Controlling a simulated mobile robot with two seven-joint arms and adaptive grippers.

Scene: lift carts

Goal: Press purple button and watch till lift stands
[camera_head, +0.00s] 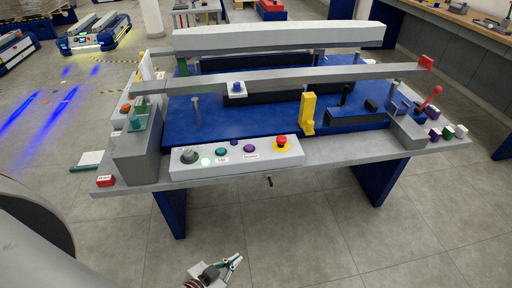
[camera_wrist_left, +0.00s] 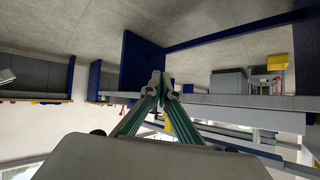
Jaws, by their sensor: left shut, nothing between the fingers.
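The purple button (camera_head: 249,149) sits on the sloped white control panel (camera_head: 235,172) at the table's front edge, with a small label below it. A teal button (camera_head: 220,152), a pale green button (camera_head: 205,161) and a grey knob (camera_head: 188,156) are to its left. A red mushroom button on yellow (camera_head: 281,142) is to its right. My left gripper (camera_head: 238,259) is at the bottom of the head view, well in front of the panel and touching nothing. In the left wrist view its teal fingers meet at the tips (camera_wrist_left: 159,84), empty. My right gripper is not seen.
The table carries a blue plate (camera_head: 220,120), long grey beams (camera_head: 280,77) and a yellow block (camera_head: 308,110). A red-handled lever (camera_head: 431,99) is at the right. Blue legs (camera_head: 170,210) stand below. The floor in front is clear.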

